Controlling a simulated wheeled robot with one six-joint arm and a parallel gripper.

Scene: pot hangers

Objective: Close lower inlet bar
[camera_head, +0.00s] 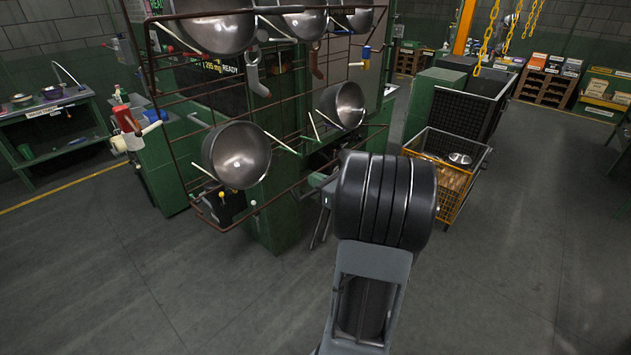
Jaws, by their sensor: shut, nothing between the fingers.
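The hanger frame of thin brown rods (178,108) stands at the left and centre, with metal pots hanging on it. A lower left pot (237,155) and a lower right pot (342,105) hang at its lower level. Low on the frame, near the lower left pot, is a thin bar with a white knob (253,203); a yellow knob (222,195) is beside it. I cannot tell which bar is the lower inlet bar, or its position. My gripper (320,230) shows only partly, left of my dark wrist, as thin dark fingers held close together, right of these knobs.
Several pots (215,32) hang along the top row. Green machine housing (275,205) stands behind the frame. An orange-edged crate (452,190) with metal pots stands right of my arm. A sink bench (50,120) is at far left. The floor in front and at right is clear.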

